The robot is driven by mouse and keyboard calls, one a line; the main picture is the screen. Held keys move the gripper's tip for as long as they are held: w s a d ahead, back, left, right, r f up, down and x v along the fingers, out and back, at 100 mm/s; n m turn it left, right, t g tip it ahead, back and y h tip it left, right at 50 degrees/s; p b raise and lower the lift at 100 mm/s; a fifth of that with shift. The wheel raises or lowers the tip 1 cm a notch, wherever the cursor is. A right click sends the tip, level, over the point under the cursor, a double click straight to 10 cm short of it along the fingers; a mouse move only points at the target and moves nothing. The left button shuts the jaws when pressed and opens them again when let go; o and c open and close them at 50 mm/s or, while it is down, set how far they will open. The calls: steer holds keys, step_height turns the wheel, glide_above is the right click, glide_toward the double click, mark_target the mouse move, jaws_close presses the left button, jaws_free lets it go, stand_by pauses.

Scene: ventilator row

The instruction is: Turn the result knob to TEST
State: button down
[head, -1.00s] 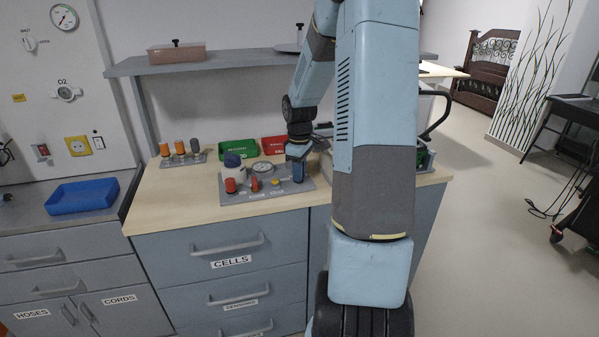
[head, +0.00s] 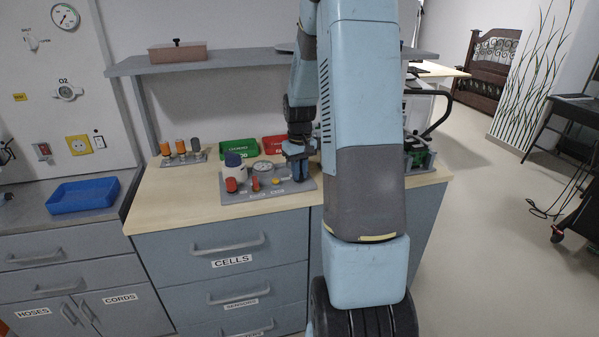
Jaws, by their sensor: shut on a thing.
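A grey test panel (head: 238,196) lies on the wooden counter, with small labels too blurred to read. It carries a red knob (head: 231,185), an orange-red knob (head: 255,183), a yellow button (head: 275,181), a round gauge (head: 263,167) and a white pot with a dark blue top (head: 233,165). My gripper (head: 299,176) points down at the panel's right end. It is shut on what seems to be the result knob, which the fingers hide. I cannot read its setting.
A green bin (head: 238,148) and a red bin (head: 272,143) stand behind the panel. A rack of several cells (head: 181,152) is at the back left. A shelf (head: 230,62) hangs above. Bare counter (head: 180,195) lies left of the panel.

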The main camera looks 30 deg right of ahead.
steer(key=shift+m, duration=1.1)
steer(key=c, duration=1.1)
jaws_free()
steer(key=shift+r, duration=0.1)
step_height(320, 180, up, 14)
steer(key=shift+f, duration=0.2)
